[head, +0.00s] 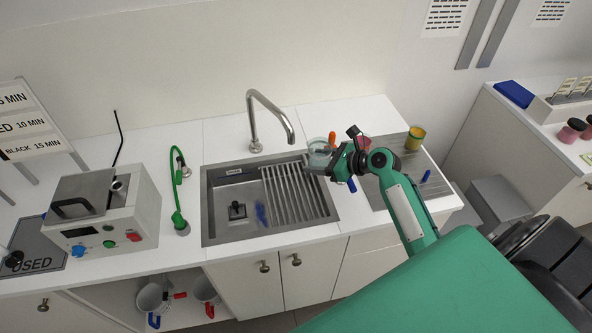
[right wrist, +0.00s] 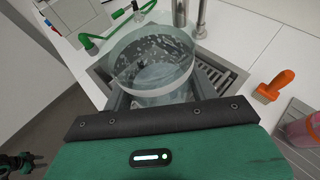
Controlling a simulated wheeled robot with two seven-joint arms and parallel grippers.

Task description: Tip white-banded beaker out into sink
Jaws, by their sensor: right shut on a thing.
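The clear beaker (head: 318,160) is held at the right edge of the sink, by the slatted rack, in the head view. In the right wrist view the beaker (right wrist: 150,85) shows a white band around its wall and pale specks inside. It looks about upright. Whether liquid is in it I cannot tell. My right gripper (head: 322,171) is shut on the beaker, with a finger on each side. The steel sink (head: 222,233) is set in the white counter. My left gripper is not seen in the head view.
The tap (head: 270,108) arches over the sink's back edge. A slatted rack (head: 290,195) covers the sink's right part; the left part is open, with a blue item and a dark drain piece.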

